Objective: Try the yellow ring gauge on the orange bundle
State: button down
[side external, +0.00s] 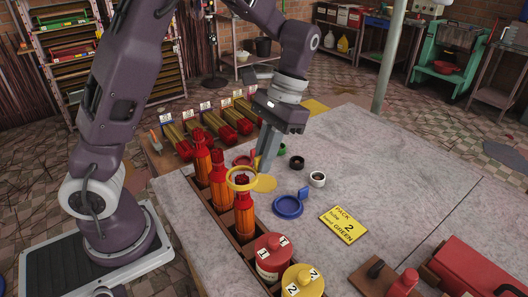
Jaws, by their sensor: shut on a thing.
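The yellow ring gauge (231,183) is held in my gripper (262,166), which is shut on its right side. The bundle stands upright in a dark wooden trough (223,228). Two similar orange bundles, a middle one (219,190) and a far one (202,165), stand behind it. My fingers hide part of the ring's grip.
A blue ring gauge (288,207), small dark and white rings, and a yellow sign (343,225) lie on the grey table. Red (271,262) and yellow (301,284) canisters stand in front. Several extruders line the back left.

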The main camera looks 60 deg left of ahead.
aim_at(258, 157)
jog(key=shift+f, duration=1.15)
jog(key=shift+f, duration=5.35)
jog(key=shift+r, duration=8.6)
